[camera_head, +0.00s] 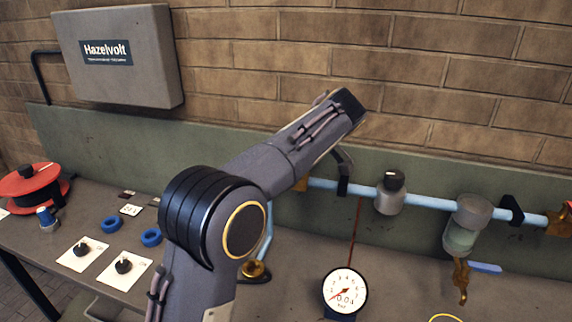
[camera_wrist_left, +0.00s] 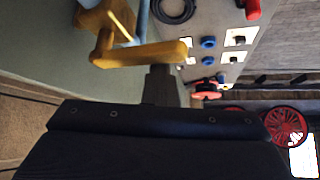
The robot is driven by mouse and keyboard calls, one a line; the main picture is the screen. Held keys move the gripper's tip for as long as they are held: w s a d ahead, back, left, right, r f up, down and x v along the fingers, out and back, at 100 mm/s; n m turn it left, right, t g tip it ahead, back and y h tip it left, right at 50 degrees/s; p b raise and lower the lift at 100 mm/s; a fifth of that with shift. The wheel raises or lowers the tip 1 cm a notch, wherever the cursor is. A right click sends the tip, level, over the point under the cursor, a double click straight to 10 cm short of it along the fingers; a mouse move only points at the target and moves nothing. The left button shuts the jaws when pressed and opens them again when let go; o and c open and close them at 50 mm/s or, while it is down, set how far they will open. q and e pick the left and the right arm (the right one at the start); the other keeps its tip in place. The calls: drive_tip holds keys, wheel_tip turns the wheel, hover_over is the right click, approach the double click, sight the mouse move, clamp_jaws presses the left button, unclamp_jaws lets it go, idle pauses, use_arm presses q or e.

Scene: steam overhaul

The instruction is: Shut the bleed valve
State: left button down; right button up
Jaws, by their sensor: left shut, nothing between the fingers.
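A yellow valve with a lever handle (camera_wrist_left: 145,53) shows at the top of the left wrist view, next to a light blue pipe. In the head view only a bit of its brass-coloured body (camera_head: 300,184) shows at the pipe's left end, behind my arm. My left gripper (camera_wrist_left: 163,84) is shut and empty, its tips right at the lever; I cannot tell whether they touch it. In the head view my arm hides most of it. A brass cock (camera_head: 461,281) hangs under a glass-bowled unit (camera_head: 463,228) on the right. No label tells which is the bleed valve. My right gripper is out of view.
The blue pipe (camera_head: 358,188) runs along the green back panel, with a grey regulator (camera_head: 391,193) on it. A dial gauge (camera_head: 345,292) stands in front. Blue rings (camera_head: 111,224), knobs on white cards (camera_head: 82,253) and a red reel (camera_head: 30,184) lie on the left.

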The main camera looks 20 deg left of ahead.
use_arm(q)
drive_tip(key=shift+d+f, duration=0.1)
drive_tip(key=shift+d, duration=0.15)
drive_tip(key=a, duration=0.4)
drive_tip(key=w+p+v, duration=0.1)
drive_tip(key=w+v, duration=0.1)
drive_tip(key=v, duration=0.7)
drive_tip(key=shift+d+r, duration=0.25)
drive_tip(key=shift+r, duration=0.25)
drive_tip(key=shift+a, duration=0.1)
